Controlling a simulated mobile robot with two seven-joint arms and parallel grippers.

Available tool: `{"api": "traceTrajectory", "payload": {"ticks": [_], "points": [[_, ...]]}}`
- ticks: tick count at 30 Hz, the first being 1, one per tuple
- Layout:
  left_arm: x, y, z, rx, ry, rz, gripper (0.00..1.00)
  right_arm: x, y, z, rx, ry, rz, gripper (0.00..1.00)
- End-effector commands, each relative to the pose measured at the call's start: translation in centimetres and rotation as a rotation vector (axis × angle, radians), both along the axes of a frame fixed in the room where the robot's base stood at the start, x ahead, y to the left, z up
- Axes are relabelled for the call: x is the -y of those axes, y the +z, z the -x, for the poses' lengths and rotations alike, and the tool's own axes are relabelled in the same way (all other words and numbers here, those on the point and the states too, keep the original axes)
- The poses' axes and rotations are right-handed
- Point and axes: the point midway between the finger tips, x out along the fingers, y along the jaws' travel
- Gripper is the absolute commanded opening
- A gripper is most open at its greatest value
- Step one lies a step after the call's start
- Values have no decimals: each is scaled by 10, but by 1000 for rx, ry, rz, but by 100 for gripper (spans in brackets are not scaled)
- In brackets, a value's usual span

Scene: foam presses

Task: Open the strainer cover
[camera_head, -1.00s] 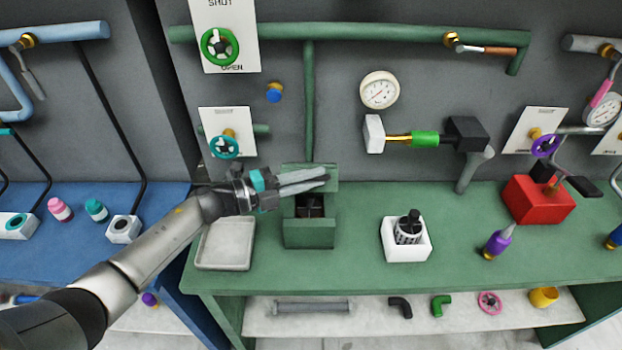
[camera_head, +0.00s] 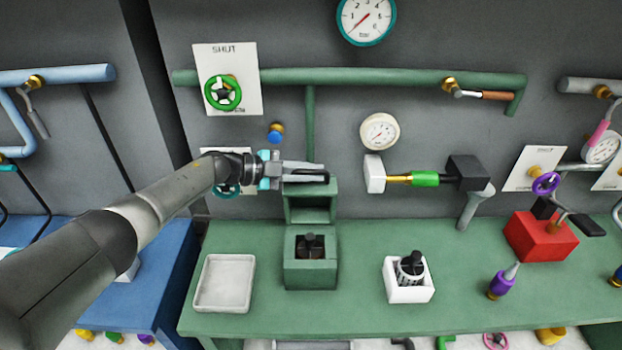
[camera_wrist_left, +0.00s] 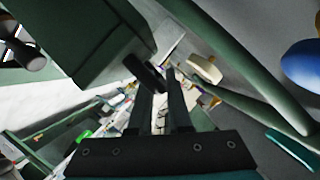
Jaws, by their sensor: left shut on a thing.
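The strainer is a green box (camera_head: 297,275) on the green bench, with a dark fitting (camera_head: 310,246) showing in its open top. Its green cover (camera_head: 322,190) stands raised at the back of the box, roughly upright. My left gripper (camera_head: 318,175) is at the top of the cover, shut on its dark handle. In the left wrist view, the dark handle (camera_wrist_left: 143,73) is at the fingertips, and the green cover (camera_wrist_left: 95,45) shows beside them. The fingers partly hide the cover's upper edge. My right gripper is not in view.
An empty pale tray (camera_head: 225,283) lies left of the box. A white holder (camera_head: 408,293) with a dark-capped part stands to the right. A green pipe (camera_head: 310,125) runs down the wall behind the cover. A teal handwheel (camera_head: 226,190) is partly behind my gripper.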

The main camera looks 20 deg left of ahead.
Motion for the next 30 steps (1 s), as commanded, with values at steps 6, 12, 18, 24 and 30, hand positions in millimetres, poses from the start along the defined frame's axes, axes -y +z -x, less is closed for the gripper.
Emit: {"api": "traceTrajectory", "payload": {"ticks": [6, 12, 18, 24, 30], "points": [[0, 2, -5, 6, 5, 4, 0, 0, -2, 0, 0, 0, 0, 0], [0, 2, -5, 6, 5, 4, 0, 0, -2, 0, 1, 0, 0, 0], [0, 2, -5, 6, 5, 4, 17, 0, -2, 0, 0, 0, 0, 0], [0, 1, -4, 5, 3, 2, 40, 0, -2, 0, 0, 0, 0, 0], [-1, 0, -4, 4, 3, 0, 45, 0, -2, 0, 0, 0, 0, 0]]}}
